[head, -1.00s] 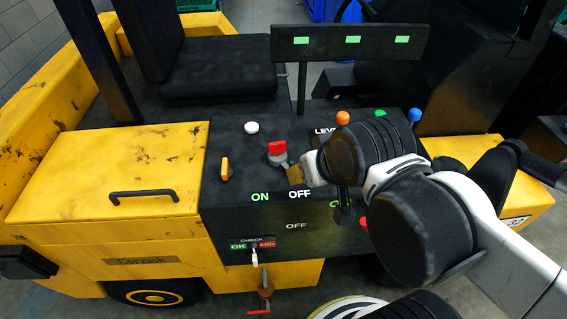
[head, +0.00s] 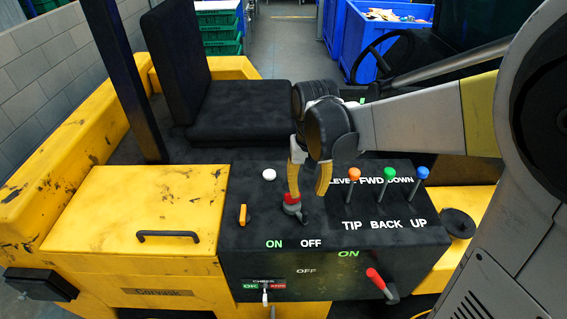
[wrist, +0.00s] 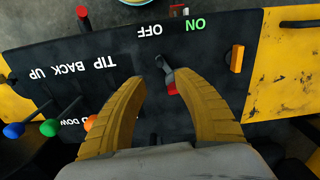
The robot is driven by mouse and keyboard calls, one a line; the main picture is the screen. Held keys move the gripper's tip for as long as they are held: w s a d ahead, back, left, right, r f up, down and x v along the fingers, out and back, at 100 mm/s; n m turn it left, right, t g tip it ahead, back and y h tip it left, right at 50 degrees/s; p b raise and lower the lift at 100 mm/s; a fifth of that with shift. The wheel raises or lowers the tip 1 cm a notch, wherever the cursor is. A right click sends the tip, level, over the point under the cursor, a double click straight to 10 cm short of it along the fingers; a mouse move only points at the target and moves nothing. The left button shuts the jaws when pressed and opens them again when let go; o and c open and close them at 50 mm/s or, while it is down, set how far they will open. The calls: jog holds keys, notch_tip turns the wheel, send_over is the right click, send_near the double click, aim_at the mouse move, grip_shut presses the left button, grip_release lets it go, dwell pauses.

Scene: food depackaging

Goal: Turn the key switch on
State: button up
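The key switch (head: 292,200) has a red handle on a grey base, on the black panel above the white "OFF" and green "ON" labels. In the wrist view its red part (wrist: 172,88) shows beside the inner side of the right-hand finger, which partly hides it. My gripper (head: 308,190) points down over the switch with its yellow fingers spread. It is open in the wrist view (wrist: 160,77), with the switch close to the right-hand fingertip. I cannot tell whether they touch.
An orange knob (head: 243,215) and a white button (head: 269,174) are nearby on the panel. Orange (head: 354,174), green (head: 390,173) and blue (head: 422,173) levers stand to the right. A red-handled lever (head: 376,280) juts from the panel's front.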

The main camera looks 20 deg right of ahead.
aim_at(305, 213)
notch_tip(305, 213, down, 11)
jog(key=b, duration=0.3)
jog(key=shift+c, duration=0.4)
grip_shut()
